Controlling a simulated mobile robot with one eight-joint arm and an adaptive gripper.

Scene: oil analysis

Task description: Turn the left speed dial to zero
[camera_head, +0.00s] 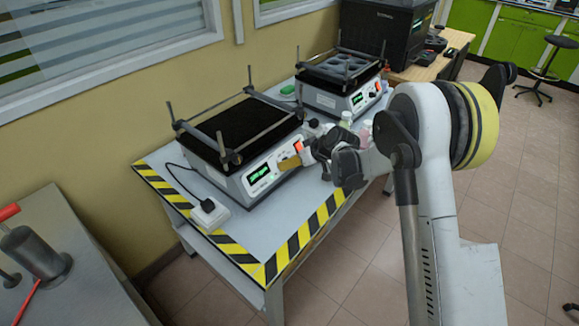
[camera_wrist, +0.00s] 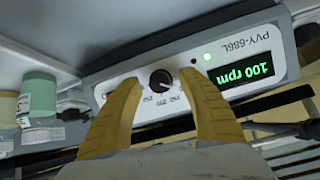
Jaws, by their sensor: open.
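The left shaker (camera_head: 225,150) stands on the striped table, with a black top and a front panel with a lit green display (camera_head: 258,172). In the wrist view its panel appears upside down, and the display (camera_wrist: 240,73) reads 100 rpm. The black speed dial (camera_wrist: 160,79) sits on the panel, with printed numbers around it. My gripper (camera_head: 290,162) is at the right part of this panel, its yellow fingers (camera_wrist: 112,120) open. The fingertips lie either side of the dial in the wrist view, apart from it as seen. In the head view the dial is hidden.
A second shaker (camera_head: 340,103) stands behind to the right. A white power block (camera_head: 210,212) lies at the table's left front. The front strip of the table is clear.

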